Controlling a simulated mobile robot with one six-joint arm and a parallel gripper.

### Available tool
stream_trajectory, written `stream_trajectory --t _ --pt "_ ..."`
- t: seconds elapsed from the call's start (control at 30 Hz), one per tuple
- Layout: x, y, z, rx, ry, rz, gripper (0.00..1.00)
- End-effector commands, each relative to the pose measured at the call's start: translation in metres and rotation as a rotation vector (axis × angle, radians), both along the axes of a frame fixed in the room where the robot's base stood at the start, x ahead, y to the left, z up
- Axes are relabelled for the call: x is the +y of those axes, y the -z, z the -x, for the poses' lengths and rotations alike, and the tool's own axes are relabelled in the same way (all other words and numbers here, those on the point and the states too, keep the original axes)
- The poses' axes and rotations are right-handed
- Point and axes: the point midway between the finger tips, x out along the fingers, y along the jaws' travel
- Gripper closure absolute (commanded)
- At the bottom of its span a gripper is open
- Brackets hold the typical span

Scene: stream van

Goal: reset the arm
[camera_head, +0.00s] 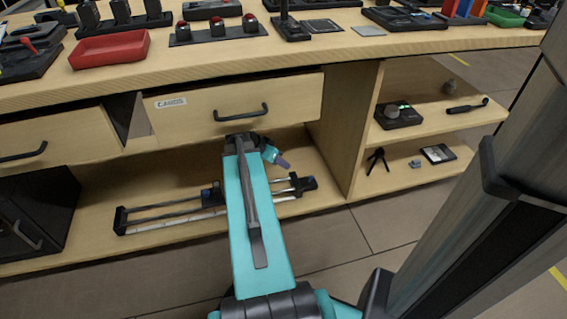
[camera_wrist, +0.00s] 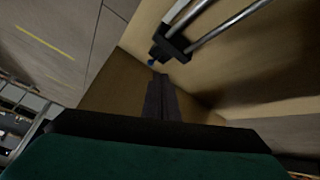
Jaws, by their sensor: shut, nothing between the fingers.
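My gripper (camera_wrist: 160,80) shows in the wrist view as two dark fingers lying together, with nothing between them. In the head view my teal arm reaches forward to the front of the desk, its far end just below the drawer (camera_head: 235,110) labelled with a white tag. The fingers are not clear in the head view. The drawer stands slightly proud of the desk front, with a black handle. A camera slider with two rails (camera_head: 165,217) lies on the lower shelf behind my arm; its rails and dark end block (camera_wrist: 172,48) also show in the wrist view.
The desktop (camera_head: 330,45) holds a red tray (camera_head: 110,49), several red-topped buttons and dark devices. Right shelves hold a black device (camera_head: 398,117), a small tripod (camera_head: 377,160) and a framed card (camera_head: 438,154). A black cabinet (camera_head: 38,215) stands lower left. Tiled floor in front is clear.

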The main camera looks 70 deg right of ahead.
Motion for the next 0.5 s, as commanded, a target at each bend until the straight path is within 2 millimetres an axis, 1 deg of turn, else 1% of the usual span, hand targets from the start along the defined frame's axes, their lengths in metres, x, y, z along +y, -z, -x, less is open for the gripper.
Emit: stream_trajectory --t 0.37,0.5 --pt "0.0004 0.0 -0.0011 0.0 -0.002 -0.001 1.0" --pt "0.0066 0.0002 -0.0078 0.004 -0.025 -0.016 1.0"
